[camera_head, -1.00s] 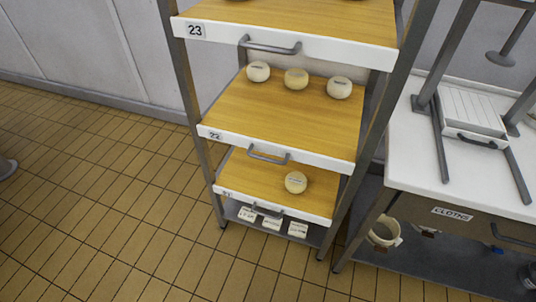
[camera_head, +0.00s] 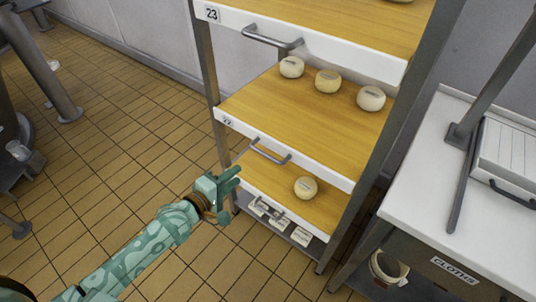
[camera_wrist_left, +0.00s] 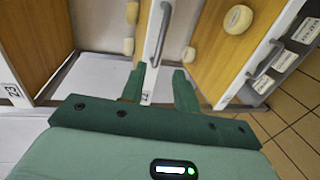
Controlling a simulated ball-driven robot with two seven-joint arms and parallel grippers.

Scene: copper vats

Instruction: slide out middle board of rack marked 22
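The board marked 22 (camera_head: 265,112) is the middle wooden shelf of the rack, with a white front edge and three pale round cheeses on it. Its grey bar handle (camera_head: 270,153) is on the front edge; it also shows in the left wrist view (camera_wrist_left: 160,35). The small 22 label (camera_head: 227,121) is at the left end of the edge. My left gripper (camera_head: 236,180) is open and empty, left of the handle and apart from it. In the left wrist view the handle lies ahead, between the lines of the two fingers. My right gripper is not in view.
Board 23 (camera_head: 330,48) is above, with its own handle (camera_head: 272,38). A lower board (camera_head: 270,182) holds one cheese (camera_head: 306,188), with labelled white blocks beneath. A white-topped table (camera_head: 440,190) stands close at right. Tiled floor (camera_head: 130,150) at left is open.

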